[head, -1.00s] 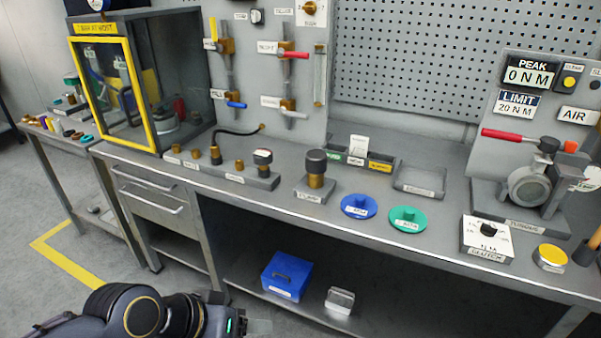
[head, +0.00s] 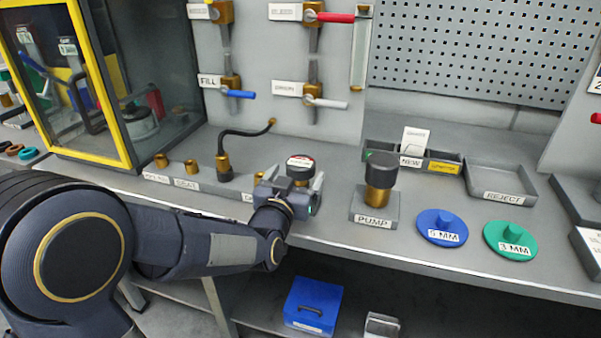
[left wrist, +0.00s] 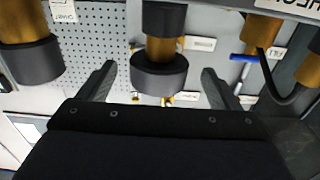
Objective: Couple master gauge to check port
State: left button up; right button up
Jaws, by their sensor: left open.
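The master gauge, seemingly the dark round cap with a white-and-red face (head: 300,163), stands upright on the bench block. My left gripper (head: 292,190) is open, with one finger on either side of it. In the left wrist view the dark collar and brass stem of the gauge (left wrist: 159,73) show between the two spread fingers (left wrist: 158,88); I cannot tell whether they touch it. A brass port (left wrist: 262,30) beside the gauge, by a label ending in "HECK", looks like the check port; my gripper mostly hides it in the head view. My right gripper is not in view.
A brass fitting with a black hose (head: 223,165) stands left of the gripper. The PUMP unit (head: 380,185) stands close on the right. Blue (head: 441,226) and green (head: 511,240) discs lie farther right. A yellow-framed cabinet (head: 125,85) is at the left.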

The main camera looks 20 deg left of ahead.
pick_arm(q)
jog(key=w, duration=0.5)
jog(key=shift+w+d, duration=0.1)
jog(key=shift+w, duration=0.05)
jog(key=shift+c, duration=0.4)
jog(key=c, duration=1.2)
